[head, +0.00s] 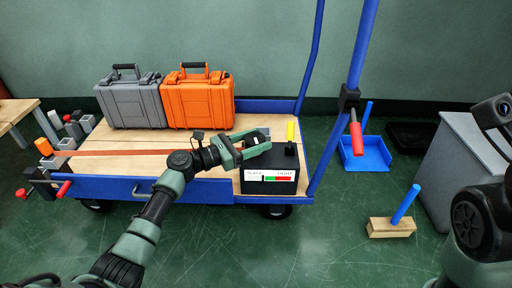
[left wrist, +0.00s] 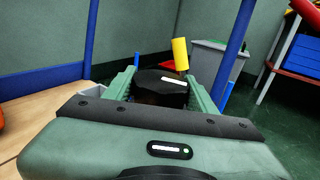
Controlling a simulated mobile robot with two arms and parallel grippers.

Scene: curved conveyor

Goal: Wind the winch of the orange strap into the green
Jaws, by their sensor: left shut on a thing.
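The winch (head: 270,163) is a black box on the cart's front right corner with a yellow upright handle (head: 290,131). Its front gauge (head: 270,178) runs white, green, red, between slack and tight; the pointer is too small to read surely. The orange strap (head: 120,152) lies across the deck towards the winch, its right end hidden behind my arm. My left gripper (head: 255,143) is shut at the winch's top. In the left wrist view its fingers flank a black round knob (left wrist: 160,88) with a white mark; the yellow handle (left wrist: 180,54) stands just beyond.
A wooden block with a blue stick (head: 392,228) and a blue dustpan (head: 365,155) are on the floor.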

